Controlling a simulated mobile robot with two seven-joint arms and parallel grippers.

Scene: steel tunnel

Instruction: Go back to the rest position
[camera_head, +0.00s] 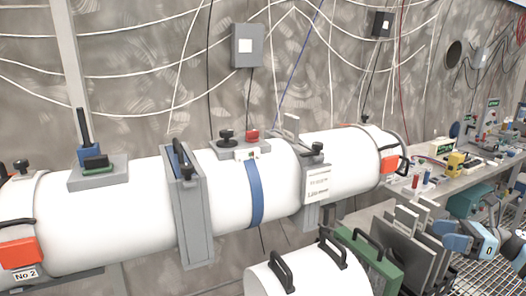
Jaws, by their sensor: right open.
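My right arm comes in at the right edge, with blue and grey joints. My right gripper (448,236) is at its left end, small and partly lost against the grey plates beside it. It is open, and I see nothing held in it. My left gripper and left arm are not in view.
A long white tube (110,222) with grey clamps runs across the view. A white cover with black handles (312,272) lies in front. Grey plates (415,240) and a green panel (368,262) stand close to my right gripper. A bench (415,189) with equipment stands behind.

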